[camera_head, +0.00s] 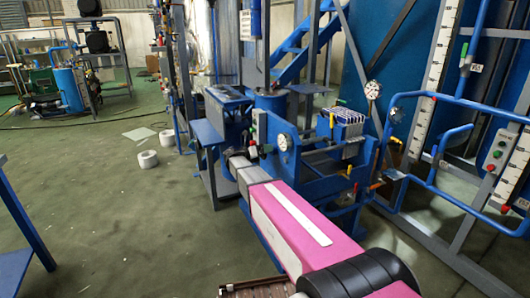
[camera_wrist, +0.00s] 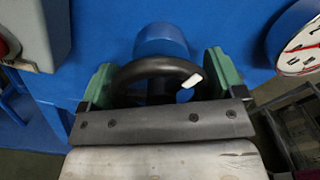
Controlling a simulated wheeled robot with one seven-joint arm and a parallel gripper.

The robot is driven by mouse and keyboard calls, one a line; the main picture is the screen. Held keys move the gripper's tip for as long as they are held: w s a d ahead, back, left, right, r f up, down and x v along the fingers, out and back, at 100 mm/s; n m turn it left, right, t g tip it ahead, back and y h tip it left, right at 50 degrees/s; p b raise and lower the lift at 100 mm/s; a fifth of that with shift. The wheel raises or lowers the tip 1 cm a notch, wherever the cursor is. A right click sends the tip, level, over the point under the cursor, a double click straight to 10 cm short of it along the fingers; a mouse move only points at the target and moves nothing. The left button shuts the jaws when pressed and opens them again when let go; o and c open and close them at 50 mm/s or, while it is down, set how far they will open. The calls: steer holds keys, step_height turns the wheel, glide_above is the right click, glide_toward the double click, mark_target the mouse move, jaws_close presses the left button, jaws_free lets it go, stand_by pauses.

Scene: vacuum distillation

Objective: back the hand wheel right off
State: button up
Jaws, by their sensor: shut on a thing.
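The hand wheel (camera_wrist: 126,75) is a black ring in the wrist view, with a white mark at its right side. A blue round body (camera_wrist: 162,39) stands right behind it. My gripper (camera_wrist: 158,78) has its green-padded fingers on the left and right of the rim, shut on the wheel. The wheel's lower part is hidden behind the dark gripper bar. In the head view my gripper (camera_head: 236,158) reaches the blue rig (camera_head: 315,185); the wheel cannot be made out there.
A white-faced gauge (camera_wrist: 303,48) is close on the right of my gripper; it also shows in the head view (camera_head: 284,141). A grey box (camera_wrist: 38,30) is close on the left. Blue pipe rails (camera_head: 430,185) stand at the right. Floor on the left is mostly open, with white rolls (camera_head: 148,159).

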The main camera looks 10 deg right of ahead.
steer(key=o, duration=0.7)
steer(key=shift+c, duration=0.2)
steer(key=v, duration=1.1)
steer(key=shift+d, duration=0.1)
steer(key=s+d+f+m+g+y, duration=0.2)
steer(key=s+d+f+m+y, duration=0.25)
steer(key=s+f+m, duration=0.3)
steer(key=s+d+f+m+g+y, duration=0.2)
steer(key=s+d+f+m+y, duration=0.3)
steer(key=s, duration=0.4)
steer(key=s+a+f+m+y, duration=0.1)
steer(key=s+f+m+y, duration=0.3)
steer(key=s+m+y, duration=0.4)
steer(key=s+m, duration=0.5)
steer(key=m, duration=0.2)
steer(key=shift+s+a+f+m+g, duration=0.2)
steer(key=shift+s+m+g, duration=0.1)
steer(key=shift+m, duration=0.05)
